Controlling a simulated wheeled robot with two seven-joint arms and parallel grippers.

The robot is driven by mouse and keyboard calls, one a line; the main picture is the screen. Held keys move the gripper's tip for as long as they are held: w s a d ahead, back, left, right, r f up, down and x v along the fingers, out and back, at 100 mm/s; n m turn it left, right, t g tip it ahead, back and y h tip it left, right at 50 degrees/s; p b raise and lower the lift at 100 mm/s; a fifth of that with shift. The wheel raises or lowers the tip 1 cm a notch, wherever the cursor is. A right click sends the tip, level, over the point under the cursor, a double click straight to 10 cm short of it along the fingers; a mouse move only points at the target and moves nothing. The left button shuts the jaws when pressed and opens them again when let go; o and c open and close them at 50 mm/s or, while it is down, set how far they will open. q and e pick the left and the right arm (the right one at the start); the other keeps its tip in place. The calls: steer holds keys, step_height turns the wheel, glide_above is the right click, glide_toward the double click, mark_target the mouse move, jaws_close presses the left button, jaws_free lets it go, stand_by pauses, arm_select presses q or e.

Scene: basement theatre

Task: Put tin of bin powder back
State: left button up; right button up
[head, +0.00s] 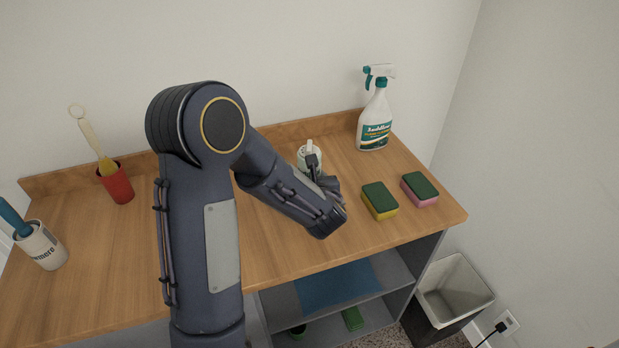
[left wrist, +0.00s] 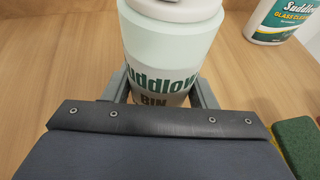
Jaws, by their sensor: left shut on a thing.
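The tin of bin powder (left wrist: 172,55) is pale green-white with "Suddlow" and "BIN" printed on it. It stands upright between the two fingers of my left gripper (left wrist: 160,92), which is shut on it. In the head view the tin (head: 309,155) shows only its top and upper side, near the back of the wooden worktop (head: 270,260); my left gripper (head: 318,178) and wrist hide the rest. I cannot tell whether its base touches the wood. My right gripper is in neither view.
A spray bottle (head: 374,125) stands to the right, with two sponges (head: 380,205) (head: 419,192) in front. A red cup with a brush (head: 116,185) and a white pot (head: 40,248) stand left. Below are a shelf with a blue mat (head: 335,283) and a bin (head: 455,290).

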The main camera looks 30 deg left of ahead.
arm_select(q)
steer(key=o, duration=1.1)
steer(key=shift+r+p, duration=0.25)
steer(key=shift+p, duration=0.15)
steer(key=v, duration=1.2)
steer(key=s+a+n+g, duration=0.2)
steer(key=s+n, duration=0.2)
steer(key=s+a+f+n+g+h, duration=0.1)
steer(key=s+a+n+g, duration=0.1)
steer(key=s+n, duration=0.3)
steer(key=s+a+f+n+g+h, duration=0.1)
steer(key=s+a+n+g, duration=0.1)
steer(key=s+n, duration=0.3)
steer(key=shift+s+a+f+g+b, duration=0.15)
steer(key=shift+a+g+b, duration=0.25)
steer(key=shift+g, duration=0.5)
steer(key=s+d+r+n+t+h, duration=0.1)
steer(key=s+d+n+h, duration=0.1)
steer(key=n, duration=0.3)
steer(key=s+d+r+n+h, duration=0.2)
steer(key=d+n+h, duration=0.2)
steer(key=d+n, duration=0.1)
steer(key=s+d+r+n+t+h, duration=0.1)
steer(key=s+d+n+h, duration=0.1)
steer(key=d+n+h, duration=0.2)
steer(key=shift+d+r+n+t+p, duration=0.2)
steer(key=shift+r+n+t+p, duration=0.15)
steer(key=shift+n, duration=0.75)
